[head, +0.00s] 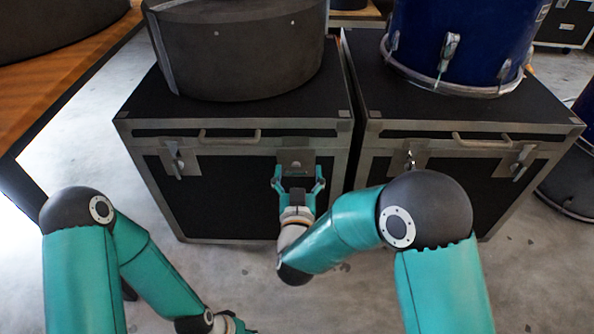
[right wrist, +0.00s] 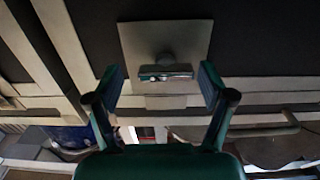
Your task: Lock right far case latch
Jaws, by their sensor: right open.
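Two black cases with grey metal edging stand side by side, the left case (head: 225,215) and the right case (head: 445,205). My right gripper (head: 298,180) is open in front of the left case's right-hand latch (head: 296,161). In the right wrist view, this latch (right wrist: 165,72) on its square plate lies between and beyond the spread fingertips (right wrist: 160,80); I see no clear contact. The left case's other latch (head: 178,161) and the right case's latches (head: 410,161) (head: 522,161) are free of grippers. My left gripper (head: 232,324) is partly cut off at the bottom edge.
A dark round drum case (head: 240,50) sits on the left case, and a blue drum (head: 460,40) on the right case. Handles (head: 230,136) run along both fronts. An orange-brown table edge (head: 60,85) is at left. Bare concrete floor lies in front of the cases.

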